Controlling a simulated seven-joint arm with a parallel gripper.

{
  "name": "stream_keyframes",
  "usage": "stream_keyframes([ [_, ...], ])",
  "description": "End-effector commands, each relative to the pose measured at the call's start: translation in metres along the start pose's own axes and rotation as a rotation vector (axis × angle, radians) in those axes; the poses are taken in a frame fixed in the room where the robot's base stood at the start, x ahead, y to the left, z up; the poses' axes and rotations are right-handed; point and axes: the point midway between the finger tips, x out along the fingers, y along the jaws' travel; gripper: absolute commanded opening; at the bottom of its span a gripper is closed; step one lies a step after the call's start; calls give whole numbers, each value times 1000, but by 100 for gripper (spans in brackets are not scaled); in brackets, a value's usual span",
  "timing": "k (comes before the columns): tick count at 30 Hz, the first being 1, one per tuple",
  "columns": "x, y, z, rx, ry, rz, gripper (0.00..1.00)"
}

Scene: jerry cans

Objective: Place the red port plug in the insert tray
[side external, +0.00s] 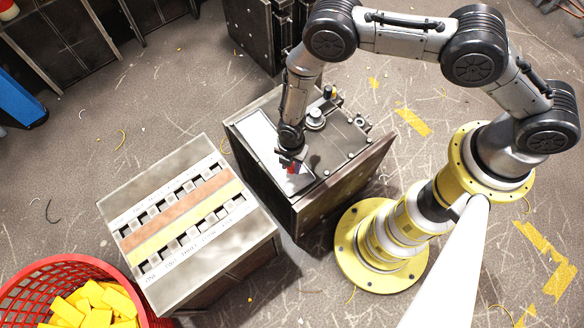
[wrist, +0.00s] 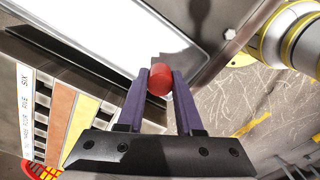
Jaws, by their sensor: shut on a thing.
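The red port plug (wrist: 160,80) is a short red cylinder pinched between the two purple fingers of my gripper (wrist: 161,88) in the wrist view. In the side external view my gripper (side external: 291,159) points down over the top of a dark metal box, with the red plug (side external: 292,169) at its fingertips. A white rectangular panel (side external: 260,134), which looks like the insert tray, lies on that box. It also shows in the wrist view (wrist: 110,35). The plug is near its lower end; I cannot tell whether it touches the surface.
Left of the box stands a slotted block (side external: 150,185) with orange and yellow stripes and numbered labels. A red basket (side external: 20,290) of yellow blocks (side external: 95,302) is at bottom left. A knob (side external: 315,118) and fittings rise from the box top behind my gripper.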

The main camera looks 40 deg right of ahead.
Motion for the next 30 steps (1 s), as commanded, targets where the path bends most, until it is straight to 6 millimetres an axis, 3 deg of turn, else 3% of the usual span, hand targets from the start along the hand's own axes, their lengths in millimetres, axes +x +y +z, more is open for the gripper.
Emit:
stream_keyframes([
  [6, 26, -3, 0, 0, -1, -5, 0],
  [18, 30, -3, 0, 0, -1, -5, 0],
  [19, 30, -3, 0, 0, -1, -5, 38],
  [21, 29, -3, 0, 0, -1, -5, 51],
  [24, 29, -3, 0, 0, -1, -4, 65],
  [30, 29, -3, 0, 0, -1, -4, 65],
])
